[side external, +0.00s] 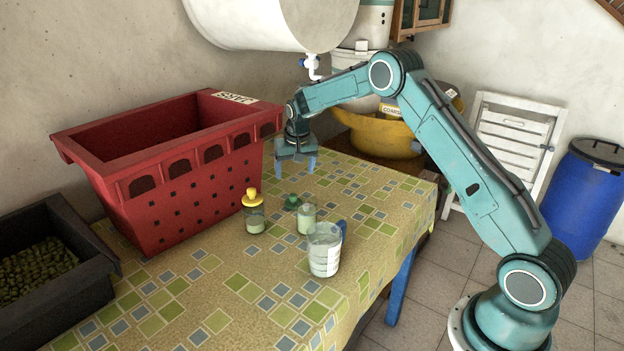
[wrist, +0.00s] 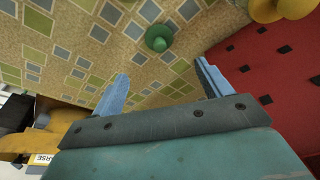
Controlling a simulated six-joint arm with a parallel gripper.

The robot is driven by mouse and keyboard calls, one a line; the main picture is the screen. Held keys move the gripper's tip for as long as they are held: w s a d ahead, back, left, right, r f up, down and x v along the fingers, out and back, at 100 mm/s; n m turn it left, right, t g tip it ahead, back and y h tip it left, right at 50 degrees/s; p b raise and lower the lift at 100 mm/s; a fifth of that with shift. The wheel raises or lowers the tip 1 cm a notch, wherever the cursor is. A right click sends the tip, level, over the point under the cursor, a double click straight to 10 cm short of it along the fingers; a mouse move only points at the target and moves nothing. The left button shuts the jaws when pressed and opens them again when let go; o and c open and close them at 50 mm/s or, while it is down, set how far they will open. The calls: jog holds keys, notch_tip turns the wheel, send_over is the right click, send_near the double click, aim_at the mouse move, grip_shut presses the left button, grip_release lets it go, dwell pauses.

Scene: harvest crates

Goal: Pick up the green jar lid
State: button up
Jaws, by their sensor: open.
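The green jar lid (side external: 292,202) lies on the patterned tablecloth, between a yellow-topped jar (side external: 253,212) and a pale glass jar (side external: 307,217). In the wrist view the lid (wrist: 159,38) is at the top centre, with a small round knob on it. My gripper (side external: 296,169) is above the table, beyond the lid as seen from the side. Its two blue fingers (wrist: 162,80) are spread wide with nothing between them. The lid lies past the fingertips in the wrist view, apart from them.
A red crate (side external: 180,205) stands close beside my gripper and fills the right of the wrist view (wrist: 262,50). A measuring jug (side external: 324,252) stands in front of the jars. A dark crate of olives (side external: 88,275) is at left. The table's front is clear.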

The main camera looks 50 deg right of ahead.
aim_at(293, 195)
jog(key=shift+x, duration=3.55)
jog(key=shift+f, duration=0.1)
jog(key=shift+x, duration=2.55)
jog(key=shift+c, duration=0.2)
jog(key=c, duration=1)
